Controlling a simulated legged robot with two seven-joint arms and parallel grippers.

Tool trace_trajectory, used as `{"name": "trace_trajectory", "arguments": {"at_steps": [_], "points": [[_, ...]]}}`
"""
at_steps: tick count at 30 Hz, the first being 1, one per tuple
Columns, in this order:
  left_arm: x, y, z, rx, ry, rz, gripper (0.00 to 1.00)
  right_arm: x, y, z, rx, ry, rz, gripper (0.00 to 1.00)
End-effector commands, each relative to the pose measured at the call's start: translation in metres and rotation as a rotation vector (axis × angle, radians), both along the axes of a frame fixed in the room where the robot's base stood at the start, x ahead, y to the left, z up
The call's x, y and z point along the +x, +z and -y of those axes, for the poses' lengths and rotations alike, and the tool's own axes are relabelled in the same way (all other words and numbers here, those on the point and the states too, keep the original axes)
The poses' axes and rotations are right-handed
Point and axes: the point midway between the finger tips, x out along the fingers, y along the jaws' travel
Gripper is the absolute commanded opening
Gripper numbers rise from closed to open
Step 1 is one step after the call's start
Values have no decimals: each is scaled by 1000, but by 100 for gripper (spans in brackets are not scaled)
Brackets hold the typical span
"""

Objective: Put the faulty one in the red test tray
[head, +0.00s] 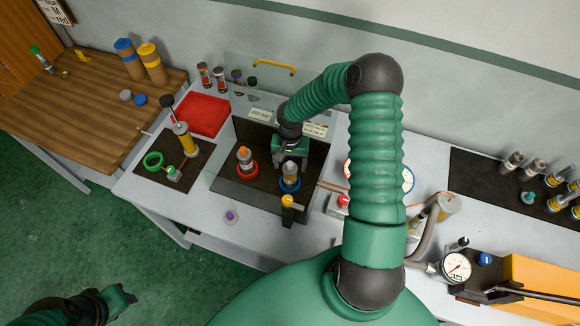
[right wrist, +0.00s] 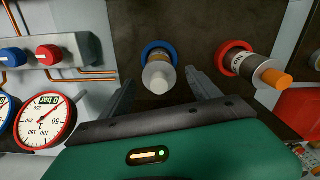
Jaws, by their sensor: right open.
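The red test tray (head: 202,114) lies empty at the back left of the white bench. A cartridge with an orange top (head: 245,156) stands in a red ring; it also shows in the right wrist view (right wrist: 256,67). A cartridge with a pale top (head: 290,170) stands in a blue ring; it also shows in the right wrist view (right wrist: 158,76). My right gripper (head: 290,155) is above the dark plate, open, its fingers on either side of the pale-topped cartridge in the wrist view (right wrist: 160,88). Contact is not visible. My left gripper (head: 122,300) is low at left, away from the bench; its jaws are unclear.
A yellow-handled valve stand (head: 288,208) is in front of the plate. Gauges (right wrist: 45,122) and red and blue knobs are beside it. Several small cartridges (head: 220,78) stand at the back. A lever pump (head: 183,140) stands left. A small purple-topped part (head: 231,216) lies near the front edge.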

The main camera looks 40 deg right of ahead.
Motion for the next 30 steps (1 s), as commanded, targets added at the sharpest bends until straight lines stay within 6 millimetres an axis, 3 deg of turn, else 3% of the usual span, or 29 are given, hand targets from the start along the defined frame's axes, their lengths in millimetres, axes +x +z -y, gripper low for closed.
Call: {"name": "trace_trajectory", "arguments": {"at_steps": [2, 18, 26, 30], "points": [[0, -1, 0, 0, 0, 0, 36, 0, 0, 0, 0, 0, 0, 72], [0, -1, 0, 0, 0, 0, 36, 0, 0, 0, 1, 0, 0, 1], [0, -2, 0, 0, 0, 0, 36, 1, 3, 1, 1, -1, 1, 0], [0, -9, 0, 0, 0, 0, 36, 1, 26, 2, -3, -1, 5, 0]]}}
